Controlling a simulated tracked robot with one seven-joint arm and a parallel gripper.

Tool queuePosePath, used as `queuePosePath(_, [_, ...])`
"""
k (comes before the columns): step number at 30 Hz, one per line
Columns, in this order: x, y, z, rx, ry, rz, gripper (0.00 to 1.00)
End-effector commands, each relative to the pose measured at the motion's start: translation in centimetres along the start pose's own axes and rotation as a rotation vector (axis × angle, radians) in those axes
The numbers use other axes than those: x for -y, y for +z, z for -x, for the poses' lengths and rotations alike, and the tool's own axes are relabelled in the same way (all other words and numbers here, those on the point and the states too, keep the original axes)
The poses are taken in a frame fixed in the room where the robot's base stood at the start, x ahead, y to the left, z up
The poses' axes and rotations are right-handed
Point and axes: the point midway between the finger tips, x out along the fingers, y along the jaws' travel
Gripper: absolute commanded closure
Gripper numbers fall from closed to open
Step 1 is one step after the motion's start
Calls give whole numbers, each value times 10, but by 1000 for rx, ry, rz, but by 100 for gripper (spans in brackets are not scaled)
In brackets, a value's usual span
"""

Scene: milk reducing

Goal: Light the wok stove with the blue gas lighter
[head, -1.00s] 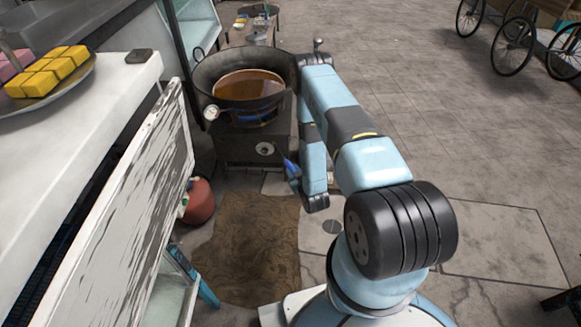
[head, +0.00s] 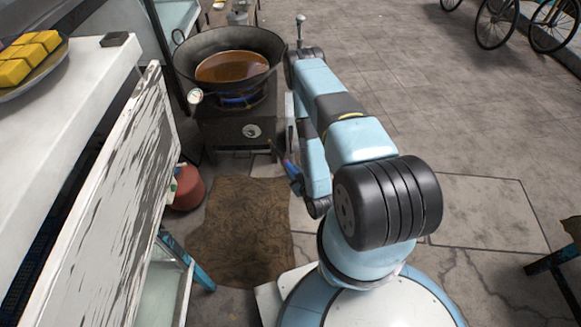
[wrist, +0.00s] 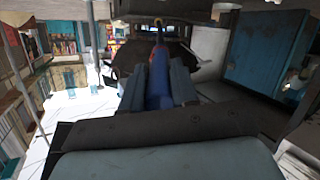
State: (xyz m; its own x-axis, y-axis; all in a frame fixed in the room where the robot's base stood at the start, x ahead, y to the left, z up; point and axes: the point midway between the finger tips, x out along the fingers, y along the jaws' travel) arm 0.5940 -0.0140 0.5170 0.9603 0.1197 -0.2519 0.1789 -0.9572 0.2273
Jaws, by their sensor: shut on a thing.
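The wok stove (head: 229,133) is a dark metal box with a round knob on its front, in the upper left of the head view. A black wok (head: 187,66) with brown liquid sits on top.
A white counter (head: 70,90) with a plate of yellow blocks runs along the left, above a scratched white panel (head: 115,190). A red-brown container (head: 188,188) stands by the panel. A brown mat (head: 238,230) lies before the stove. Open paving (head: 430,120) is on the right.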

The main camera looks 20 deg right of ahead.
Motion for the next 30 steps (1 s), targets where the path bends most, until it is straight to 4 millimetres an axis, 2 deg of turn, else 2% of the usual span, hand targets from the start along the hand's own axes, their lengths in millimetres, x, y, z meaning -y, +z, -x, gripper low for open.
queuePosePath(15, [-1, 5, 25, -3, 8, -5, 100])
queuePosePath(21, [2, 11, 46, -1, 3, -3, 100])
queuePosePath(30, [2, 12, 50, -4, 3, -1, 100])
